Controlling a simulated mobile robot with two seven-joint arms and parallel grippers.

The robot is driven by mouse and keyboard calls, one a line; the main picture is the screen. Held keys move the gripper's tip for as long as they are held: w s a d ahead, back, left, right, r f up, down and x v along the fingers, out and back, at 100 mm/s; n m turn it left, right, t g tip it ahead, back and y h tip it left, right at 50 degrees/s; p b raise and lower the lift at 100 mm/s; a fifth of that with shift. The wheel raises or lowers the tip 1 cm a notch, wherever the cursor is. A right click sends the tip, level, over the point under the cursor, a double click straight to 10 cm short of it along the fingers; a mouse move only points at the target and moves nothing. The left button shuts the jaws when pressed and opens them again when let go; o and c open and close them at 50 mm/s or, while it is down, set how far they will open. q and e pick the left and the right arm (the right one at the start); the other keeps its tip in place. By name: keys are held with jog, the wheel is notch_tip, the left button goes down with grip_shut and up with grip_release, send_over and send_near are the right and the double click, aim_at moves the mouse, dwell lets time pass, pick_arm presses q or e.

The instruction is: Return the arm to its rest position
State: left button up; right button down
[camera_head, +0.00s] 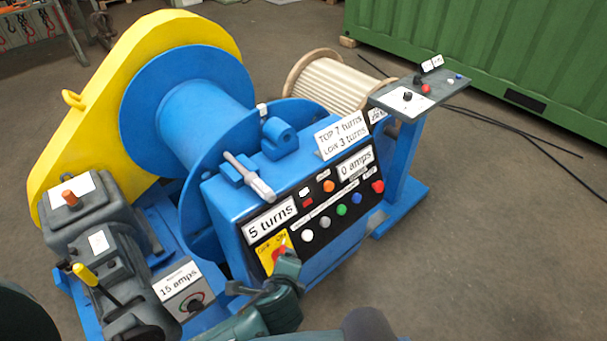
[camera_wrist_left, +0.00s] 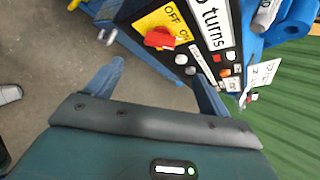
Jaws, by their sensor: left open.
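My left gripper (camera_head: 267,277) is in front of the winch's control panel (camera_head: 330,205), low at its left end, close to the red rotary switch (camera_head: 280,250) on its yellow plate. In the left wrist view my left gripper (camera_wrist_left: 157,78) has its two fingers wide apart with nothing between them. There the red switch (camera_wrist_left: 160,38) on the OFF/ON plate lies beyond the fingertips, apart from them. I cannot tell which label the switch points to. My right gripper is not in view.
The blue drum (camera_head: 205,110) and yellow guard (camera_head: 125,75) stand behind the panel. A motor box (camera_head: 85,205) with levers and a "15 amps" box (camera_head: 180,287) are at left. A blue pedestal (camera_head: 400,160) stands right. Grey floor (camera_head: 500,250) is clear at lower right.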

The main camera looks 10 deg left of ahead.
pick_arm(q)
jog(key=s+a+r+n+g+h, duration=0.1)
jog(key=s+a+r+n+g, duration=0.1)
jog(key=s+a+r+n, duration=0.45)
jog(key=s+a+r+n+g+h, duration=0.1)
jog(key=s+a+n+g+h, duration=0.15)
jog(key=s+n, duration=0.8)
jog(key=w+d+f+t+h, duration=0.1)
jog(key=w+d+f+t, duration=0.4)
jog(key=f, duration=0.5)
jog(key=shift+w+f+t+h, duration=0.35)
jog(key=shift+w+t, duration=0.2)
jog(key=shift+w, duration=0.55)
